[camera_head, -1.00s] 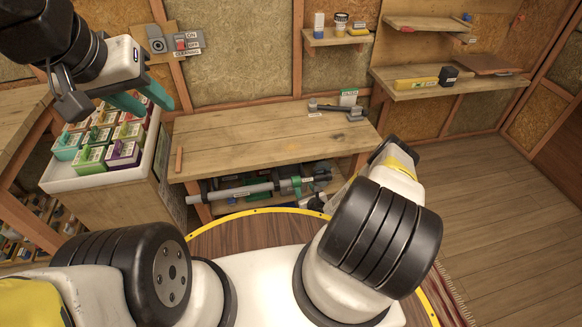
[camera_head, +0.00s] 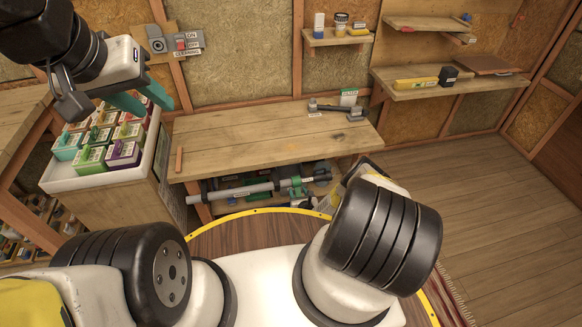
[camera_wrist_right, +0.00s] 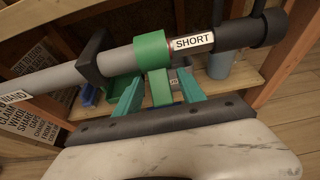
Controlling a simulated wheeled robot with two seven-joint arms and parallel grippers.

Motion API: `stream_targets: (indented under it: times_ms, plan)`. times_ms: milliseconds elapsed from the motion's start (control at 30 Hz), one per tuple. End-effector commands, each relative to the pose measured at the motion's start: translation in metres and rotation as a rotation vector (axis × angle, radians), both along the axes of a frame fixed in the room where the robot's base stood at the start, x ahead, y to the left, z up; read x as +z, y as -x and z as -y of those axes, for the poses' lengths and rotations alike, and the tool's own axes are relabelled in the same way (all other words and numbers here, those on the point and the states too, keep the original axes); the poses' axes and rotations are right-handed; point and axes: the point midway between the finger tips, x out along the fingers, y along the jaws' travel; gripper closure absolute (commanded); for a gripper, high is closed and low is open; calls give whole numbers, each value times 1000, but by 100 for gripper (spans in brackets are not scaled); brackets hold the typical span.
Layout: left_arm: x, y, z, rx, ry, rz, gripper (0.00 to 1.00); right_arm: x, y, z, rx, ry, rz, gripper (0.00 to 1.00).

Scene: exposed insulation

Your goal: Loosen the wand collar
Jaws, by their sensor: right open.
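The wand, a grey tube (camera_head: 235,191), lies across the space under the workbench. It also shows in the right wrist view (camera_wrist_right: 50,77), with a green collar (camera_wrist_right: 149,52) between a black bracket and the "SHORT" label (camera_wrist_right: 193,42). My right gripper (camera_wrist_right: 158,92) has its two teal fingers apart, pointing at the wand just below the collar in the picture. My left gripper (camera_head: 143,98) is open and empty, raised at the left.
The workbench top (camera_head: 250,140) is mostly clear, with a grey tool (camera_head: 338,110) at its back right. A white tray (camera_head: 75,183) of coloured boxes stands at left. Wall shelves (camera_head: 450,84) hang at the back right. The floor at right is open.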

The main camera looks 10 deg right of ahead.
Motion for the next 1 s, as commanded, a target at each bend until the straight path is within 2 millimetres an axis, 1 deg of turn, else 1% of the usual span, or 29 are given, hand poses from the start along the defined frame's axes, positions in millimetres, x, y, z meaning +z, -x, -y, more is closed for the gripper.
stream_targets:
  times_ms: [167, 200, 267, 300, 367, 400, 433, 1000]
  plan:
    - [0, 0, 0, 0, 0, 0, 64, 0, 0, 0, 0, 0, -1, 53]
    - [0, 0, 0, 0, 0, 0, 64, 0, 0, 0, 0, 0, -1, 57]
    - [0, 0, 0, 0, 0, 0, 64, 0, 0, 0, 0, 0, -1, 68]
    - [0, 0, 0, 0, 0, 0, 64, 0, 0, 0, 0, 0, -1, 76]
    - [0, 0, 0, 0, 0, 0, 64, 0, 0, 0, 0, 0, -1, 88]
    - [0, 0, 0, 0, 0, 0, 64, 0, 0, 0, 0, 0, -1, 96]
    - [0, 0, 0, 0, 0, 0, 64, 0, 0, 0, 0, 0, -1, 100]
    - [0, 0, 0, 0, 0, 0, 64, 0, 0, 0, 0, 1, -1, 100]
